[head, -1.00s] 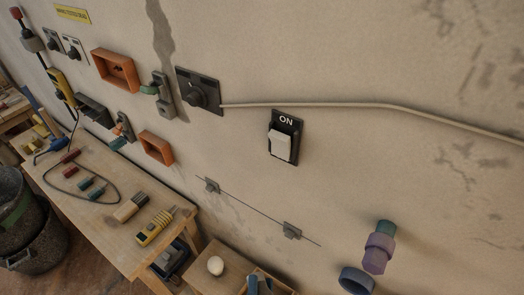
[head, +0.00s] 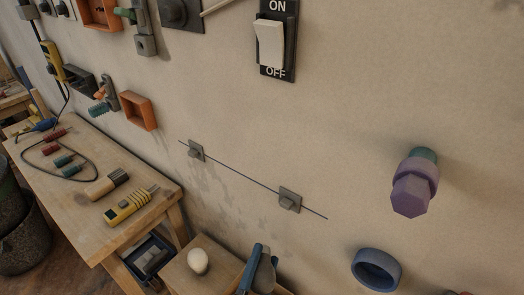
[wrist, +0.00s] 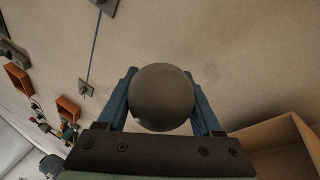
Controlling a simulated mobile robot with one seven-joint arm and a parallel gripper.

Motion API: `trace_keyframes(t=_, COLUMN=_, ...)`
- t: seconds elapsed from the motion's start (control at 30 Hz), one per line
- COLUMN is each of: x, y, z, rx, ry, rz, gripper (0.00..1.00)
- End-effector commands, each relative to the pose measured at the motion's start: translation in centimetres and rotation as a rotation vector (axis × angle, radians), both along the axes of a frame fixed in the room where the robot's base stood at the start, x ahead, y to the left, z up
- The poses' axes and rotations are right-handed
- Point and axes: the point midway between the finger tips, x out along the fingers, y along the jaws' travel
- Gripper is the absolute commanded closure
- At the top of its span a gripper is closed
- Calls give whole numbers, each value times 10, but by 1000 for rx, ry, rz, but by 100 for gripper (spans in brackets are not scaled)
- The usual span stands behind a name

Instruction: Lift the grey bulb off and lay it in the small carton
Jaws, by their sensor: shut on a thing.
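The grey bulb (wrist: 162,100), a dark round ball, fills the middle of the wrist view. My gripper (wrist: 160,78) is shut on it, one blue finger on each side. The bulb hides what lies straight behind it, and I cannot tell whether it touches anything else. A brown open-topped carton (wrist: 275,134) shows at the lower right of the wrist view, beside the gripper. The bulb is not over its opening in that view. I cannot make out the bulb or the carton for certain in the head view.
Two grey wall clips (head: 290,200) hold a thin rod. A purple fitting (head: 412,188) and a blue ring (head: 376,269) stick out at the right. A white egg-shaped thing (head: 198,261) sits on a low wooden surface. The workbench (head: 77,215) carries several tools.

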Motion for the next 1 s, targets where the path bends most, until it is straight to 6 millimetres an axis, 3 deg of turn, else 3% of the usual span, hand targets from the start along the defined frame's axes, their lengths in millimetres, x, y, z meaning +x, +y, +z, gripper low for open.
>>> trace_keyframes(t=0.17, x=1, y=0, z=-9, rx=0, ry=-1, rz=-1, gripper=100)
trace_keyframes(t=0.6, x=1, y=0, z=-56, rx=1, ry=-1, rz=-1, gripper=100)
trace_keyframes(t=0.93, x=1, y=0, z=-59, rx=1, ry=-1, rz=-1, gripper=100)
trace_keyframes(t=0.97, x=1, y=0, z=-59, rx=1, ry=-1, rz=-1, gripper=31)
trace_keyframes(t=1.0, x=1, y=0, z=-59, rx=1, ry=-1, rz=-1, gripper=24)
